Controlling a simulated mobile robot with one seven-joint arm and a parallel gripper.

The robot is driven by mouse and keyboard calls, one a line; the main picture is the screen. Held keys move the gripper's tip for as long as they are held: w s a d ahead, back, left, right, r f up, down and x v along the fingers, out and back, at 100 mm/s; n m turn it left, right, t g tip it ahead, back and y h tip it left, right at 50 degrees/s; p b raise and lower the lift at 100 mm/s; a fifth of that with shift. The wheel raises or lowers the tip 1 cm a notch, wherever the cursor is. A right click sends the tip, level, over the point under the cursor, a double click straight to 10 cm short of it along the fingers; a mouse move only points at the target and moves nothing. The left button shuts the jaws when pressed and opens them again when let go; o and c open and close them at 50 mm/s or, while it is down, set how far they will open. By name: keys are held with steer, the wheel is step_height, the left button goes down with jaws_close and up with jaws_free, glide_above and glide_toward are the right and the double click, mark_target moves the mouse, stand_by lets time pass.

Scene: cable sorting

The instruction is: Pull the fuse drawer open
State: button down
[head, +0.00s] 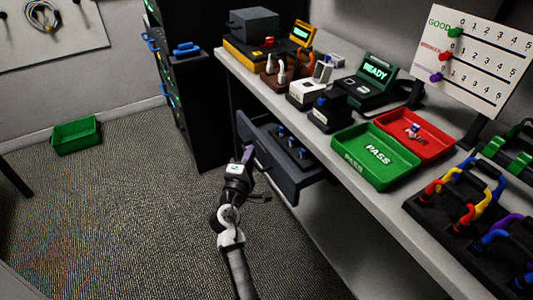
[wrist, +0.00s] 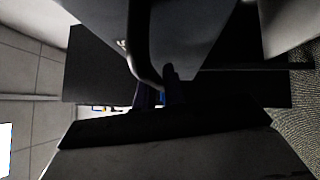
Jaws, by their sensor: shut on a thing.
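The fuse drawer (head: 292,189) is a dark grey drawer under the workbench. It stands pulled out, and several blue-topped fuses (head: 281,131) show inside it. My gripper (head: 248,153) is at the drawer's front, shut on its handle. In the wrist view the handle (wrist: 138,45) is a dark curved bar on the drawer front, and my gripper's fingers (wrist: 165,88) are dark and close around its bend. The exact contact is hard to see in the shadow.
A dark cabinet (head: 205,100) stands left of the bench. A green bin (head: 76,136) sits on open carpet.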

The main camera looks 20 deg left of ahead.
steer(key=s+a+b, duration=0.1)
steer(key=s+a, duration=0.2)
steer(key=s, duration=0.2)
steer(key=shift+a, duration=0.4)
steer(key=c, duration=1.8)
jaws_free()
steer(key=shift+o, duration=0.2)
steer(key=s+d+f+b, duration=0.1)
steer(key=s+f+b, duration=0.1)
steer(key=s, duration=1.1)
steer(key=shift+s+d+b, duration=0.3)
steer(key=shift+d+b, duration=0.1)
steer(key=shift+r, duration=0.1)
